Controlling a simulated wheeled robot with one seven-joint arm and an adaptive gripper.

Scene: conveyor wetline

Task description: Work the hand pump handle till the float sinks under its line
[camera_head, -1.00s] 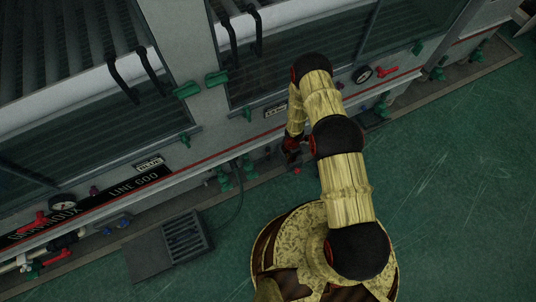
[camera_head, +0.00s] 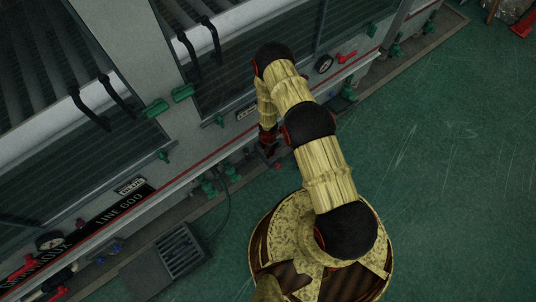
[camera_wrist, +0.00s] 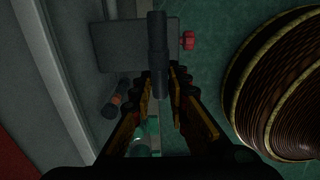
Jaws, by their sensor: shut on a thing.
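The pump handle (camera_wrist: 157,45) is a dark upright bar in the wrist view. My gripper (camera_wrist: 160,84) has its two fingers closed around its lower end. Behind it is a grey box (camera_wrist: 125,45) with a red knob (camera_wrist: 188,40) on its right side, low by the machine. In the head view my gripper (camera_head: 268,142) is at the foot of the machine, small and dark, and the handle cannot be made out there. I cannot make out the float or its line in any view.
A floor drain grate (camera_head: 180,251) lies at lower left. A dark cylinder with an orange band (camera_wrist: 115,98) lies left of my fingers.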

